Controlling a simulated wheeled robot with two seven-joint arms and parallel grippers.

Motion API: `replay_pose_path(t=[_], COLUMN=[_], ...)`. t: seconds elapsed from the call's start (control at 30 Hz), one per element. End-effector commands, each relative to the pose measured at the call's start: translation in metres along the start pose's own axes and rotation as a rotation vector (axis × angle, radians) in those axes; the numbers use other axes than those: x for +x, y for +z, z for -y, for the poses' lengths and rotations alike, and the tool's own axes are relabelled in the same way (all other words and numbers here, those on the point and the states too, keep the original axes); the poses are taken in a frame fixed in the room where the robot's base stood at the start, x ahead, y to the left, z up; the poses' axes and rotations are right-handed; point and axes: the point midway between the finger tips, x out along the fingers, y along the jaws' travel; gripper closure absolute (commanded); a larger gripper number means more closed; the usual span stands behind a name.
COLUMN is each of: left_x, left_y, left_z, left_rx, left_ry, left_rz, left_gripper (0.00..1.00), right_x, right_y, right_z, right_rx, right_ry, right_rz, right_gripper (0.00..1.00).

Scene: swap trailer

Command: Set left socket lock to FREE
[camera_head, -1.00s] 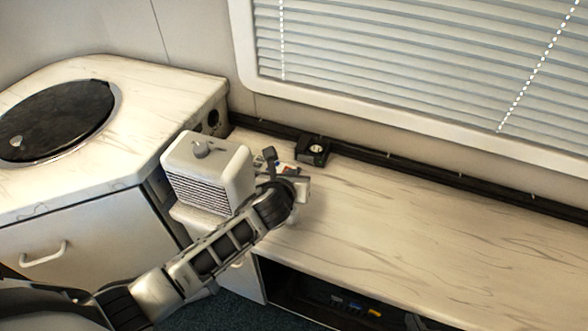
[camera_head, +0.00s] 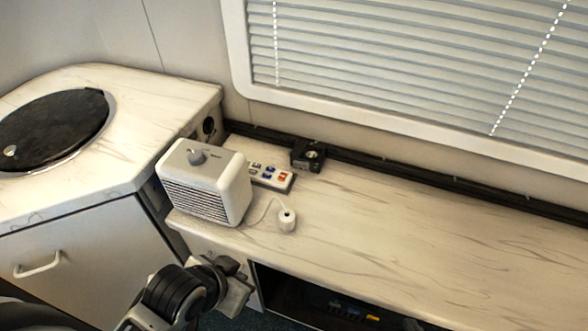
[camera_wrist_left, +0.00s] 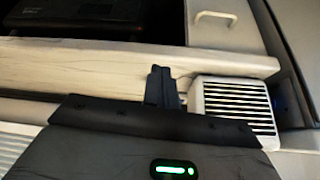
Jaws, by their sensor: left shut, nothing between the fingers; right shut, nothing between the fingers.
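A black socket block (camera_head: 308,155) with a pale round face sits on the dark rail at the back of the counter. Its lock setting is too small to read. A dark round socket (camera_head: 208,126) is in the side of the left cabinet; I cannot tell which of the two the task means. My left gripper (camera_head: 238,284) is low in front of the counter's front edge, well apart from both sockets, shut and empty. Its dark closed fingers show in the left wrist view (camera_wrist_left: 161,86). My right gripper is not in view.
A white heater box (camera_head: 205,190) with a grey knob stands at the counter's left end. The counter's right side (camera_head: 430,230) is clear.

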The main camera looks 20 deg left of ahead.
Motion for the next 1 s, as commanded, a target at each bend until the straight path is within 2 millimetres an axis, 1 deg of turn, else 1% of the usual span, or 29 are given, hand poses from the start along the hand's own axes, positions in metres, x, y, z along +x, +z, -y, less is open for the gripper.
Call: replay_pose_path(t=[0.03,0.2,0.3,0.4,0.6,1.0], left_x=[0.008,0.034,0.046,0.054,0.058,0.058], left_y=[0.002,0.003,0.005,0.007,0.008,0.007], left_z=[-0.003,-0.013,-0.019,-0.024,-0.028,-0.028], left_rx=[-0.019,-0.04,-0.039,-0.038,-0.038,-0.037], left_ry=[0.007,0.027,0.038,0.047,0.054,0.054], left_rz=[-0.029,-0.165,-0.245,-0.317,-0.381,-0.383], left_gripper=[1.0,1.0,1.0,1.0,1.0,1.0], right_x=[0.0,0.0,0.0,0.0,0.0,0.0], right_y=[0.0,0.001,0.001,0.001,0.001,0.001], right_z=[0.0,-0.001,-0.001,-0.001,-0.001,-0.001], right_rx=[0.0,-0.001,-0.001,-0.001,-0.001,-0.001], right_ry=[0.0,0.001,0.001,0.001,0.002,0.002], right_rz=[0.001,0.001,0.001,0.002,0.002,0.003], right_gripper=[1.0,1.0,1.0,1.0,1.0,1.0])
